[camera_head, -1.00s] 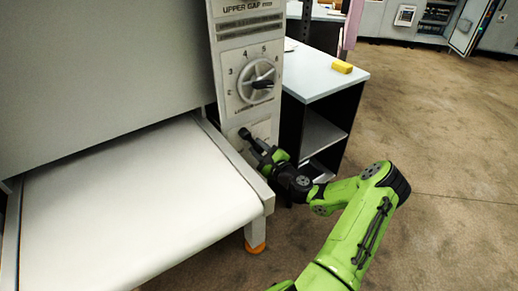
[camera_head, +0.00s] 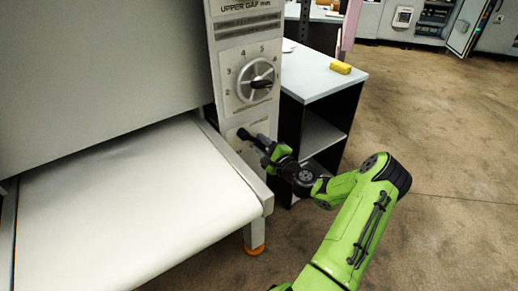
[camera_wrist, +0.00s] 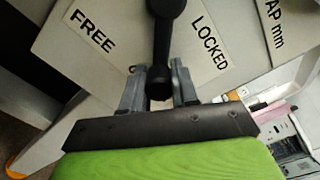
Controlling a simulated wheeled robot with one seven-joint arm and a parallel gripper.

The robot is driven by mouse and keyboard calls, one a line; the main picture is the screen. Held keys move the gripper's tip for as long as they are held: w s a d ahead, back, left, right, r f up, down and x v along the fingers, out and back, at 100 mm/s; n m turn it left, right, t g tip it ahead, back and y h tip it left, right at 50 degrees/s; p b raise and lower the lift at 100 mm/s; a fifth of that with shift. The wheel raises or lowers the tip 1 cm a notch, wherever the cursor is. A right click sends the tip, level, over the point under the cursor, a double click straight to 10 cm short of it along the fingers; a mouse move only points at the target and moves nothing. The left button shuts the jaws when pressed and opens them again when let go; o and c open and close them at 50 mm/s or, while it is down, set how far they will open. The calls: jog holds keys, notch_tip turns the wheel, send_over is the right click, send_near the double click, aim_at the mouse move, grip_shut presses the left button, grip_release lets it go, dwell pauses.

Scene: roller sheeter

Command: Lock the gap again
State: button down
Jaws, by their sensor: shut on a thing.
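The black lock lever (camera_head: 250,137) sits on the lower front of the roller sheeter's upright panel, below the gap dial (camera_head: 256,81). My gripper (camera_head: 270,149) is at the lever's free end. In the wrist view the lever (camera_wrist: 161,45) runs down from its pivot at the top edge, and its end lies between the two fingers of my gripper (camera_wrist: 160,88), which are shut on it. The FREE label (camera_wrist: 91,31) is left of the lever and the LOCKED label (camera_wrist: 210,41) is right of it. The lever points between the two labels.
The sheeter's pale belt table (camera_head: 130,205) stands left of my gripper, with an orange-footed leg (camera_head: 254,240). The brown floor (camera_head: 450,140) to the right is open.

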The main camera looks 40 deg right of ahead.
jog(key=r+n+b, duration=0.1)
jog(key=n, duration=0.1)
jog(key=d+r+n+b, duration=0.1)
jog(key=n, duration=0.1)
jog(key=shift+d+r+n, duration=0.1)
jog(key=shift+d+n, duration=0.1)
jog(key=shift+n, duration=0.1)
jog(key=shift+s+d+r+n+b, duration=0.1)
jog(key=shift+r+n+b, duration=0.55)
jog(key=shift+n, duration=0.35)
jog(key=shift+d+r+n+b, duration=0.1)
jog(key=shift+r+n+b, duration=0.5)
jog(key=shift+n, duration=0.4)
jog(key=shift+r, duration=0.1)
jog(key=c, duration=0.9)
grip_release()
jog(key=shift+o, duration=0.2)
jog(key=s+a, duration=0.2)
jog(key=s, duration=1.3)
jog(key=shift+s, duration=0.3)
